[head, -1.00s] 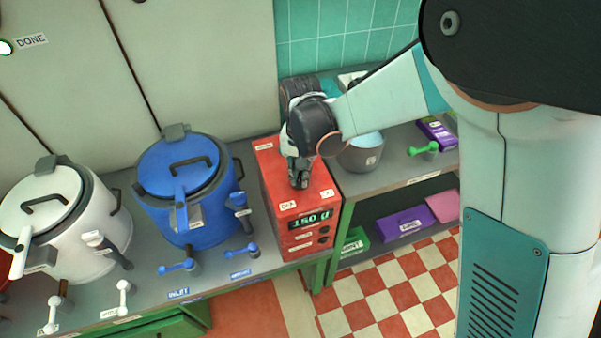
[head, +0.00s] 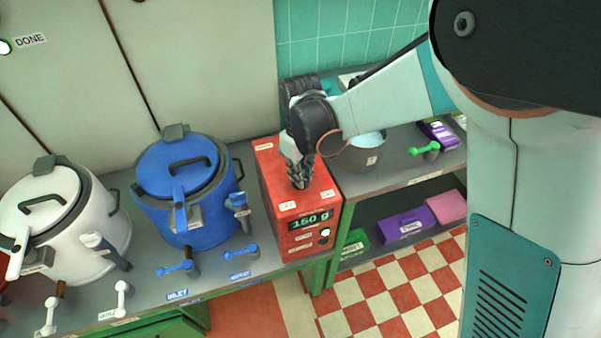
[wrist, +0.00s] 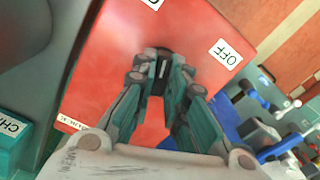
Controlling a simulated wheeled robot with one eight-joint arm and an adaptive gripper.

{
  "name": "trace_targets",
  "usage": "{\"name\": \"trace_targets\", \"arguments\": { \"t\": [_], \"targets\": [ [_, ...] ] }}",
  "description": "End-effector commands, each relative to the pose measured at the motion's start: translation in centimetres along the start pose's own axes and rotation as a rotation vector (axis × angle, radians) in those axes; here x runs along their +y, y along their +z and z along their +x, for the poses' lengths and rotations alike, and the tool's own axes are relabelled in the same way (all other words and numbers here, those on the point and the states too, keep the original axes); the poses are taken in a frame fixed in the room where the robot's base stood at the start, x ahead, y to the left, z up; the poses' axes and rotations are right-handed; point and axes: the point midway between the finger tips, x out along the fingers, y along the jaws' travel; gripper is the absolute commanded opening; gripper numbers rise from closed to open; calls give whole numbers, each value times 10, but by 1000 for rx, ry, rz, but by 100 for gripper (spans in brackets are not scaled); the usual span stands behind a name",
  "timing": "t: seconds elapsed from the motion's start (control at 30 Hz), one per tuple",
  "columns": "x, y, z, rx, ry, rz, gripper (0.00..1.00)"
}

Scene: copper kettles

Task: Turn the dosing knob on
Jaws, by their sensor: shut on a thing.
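The red dosing box (head: 266,180) stands on the counter, with a display (head: 310,221) reading 150 g in green. A white lamp (head: 325,233) glows on its front. My gripper (head: 300,184) points down onto the box's top. In the wrist view, my gripper (wrist: 162,62) is shut on the dark dosing knob (wrist: 163,54), with a fingertip on each side. The knob carries a pale line and is partly hidden by the fingers. An OFF label (wrist: 223,53) lies to its right; another label (wrist: 153,3) is cut by the top edge. In the head view the fingers hide the knob.
A blue kettle (head: 165,213) and a white kettle (head: 85,255) stand left of the box, with small blue and white valve handles before them.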

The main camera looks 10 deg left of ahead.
Motion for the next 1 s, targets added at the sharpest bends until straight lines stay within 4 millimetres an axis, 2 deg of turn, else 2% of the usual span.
{"name": "trace_targets", "arguments": {
  "t": [0.2, 0.5, 1.0],
  "targets": [
    [0, 0, 0, 1, 0, -179, 0],
    [0, -1, 0, 1, 1, -346, 0],
    [0, -1, 0, 1, 1, -415, 0]
  ]
}}
